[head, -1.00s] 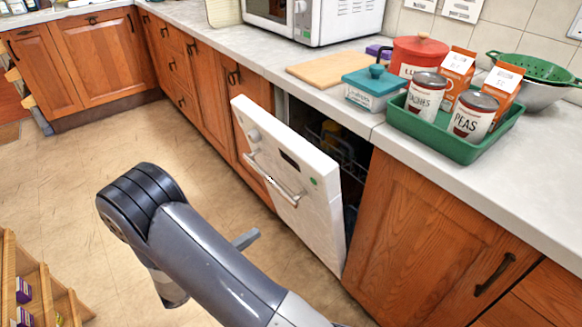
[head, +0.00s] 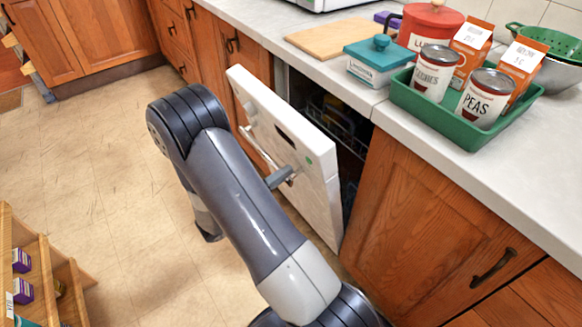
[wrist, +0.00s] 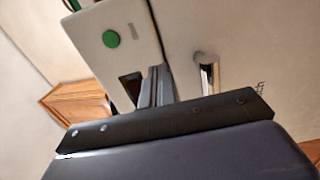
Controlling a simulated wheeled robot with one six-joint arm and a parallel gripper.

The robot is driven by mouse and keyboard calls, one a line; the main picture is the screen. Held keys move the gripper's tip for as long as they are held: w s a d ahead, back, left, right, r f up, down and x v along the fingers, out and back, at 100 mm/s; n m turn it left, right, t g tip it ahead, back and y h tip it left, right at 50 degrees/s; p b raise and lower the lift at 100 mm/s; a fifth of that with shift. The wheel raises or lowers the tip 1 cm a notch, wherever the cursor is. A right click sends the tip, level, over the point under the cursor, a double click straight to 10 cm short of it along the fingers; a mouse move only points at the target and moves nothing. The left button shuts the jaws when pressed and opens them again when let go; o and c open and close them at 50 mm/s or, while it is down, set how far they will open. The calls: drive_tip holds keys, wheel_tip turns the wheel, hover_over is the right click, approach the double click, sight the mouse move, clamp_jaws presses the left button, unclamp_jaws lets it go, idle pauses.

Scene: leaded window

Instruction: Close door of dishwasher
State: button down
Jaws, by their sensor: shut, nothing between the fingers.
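The white dishwasher door (head: 312,190) is partly open in the head view, tilted outward at the top from the dark opening with its racks (head: 340,125). Its bar handle (head: 258,150) runs across the upper front, partly hidden by my arm. My gripper (head: 285,176) is shut and empty at the outer face of the door, near the handle's right end. In the wrist view the fingers (wrist: 158,84) are together in front of the door's white panel (wrist: 112,62), beside its green dot and dark display. Whether they touch it I cannot tell.
Above the door, the counter holds a cutting board (head: 330,38), a teal box (head: 378,62) and a green tray (head: 445,120) with cans and cartons. Wooden cabinets (head: 440,220) flank the dishwasher. A wooden shelf (head: 45,275) stands at lower left; floor between is clear.

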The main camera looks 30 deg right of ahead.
drive_tip(key=shift+x, duration=1.35)
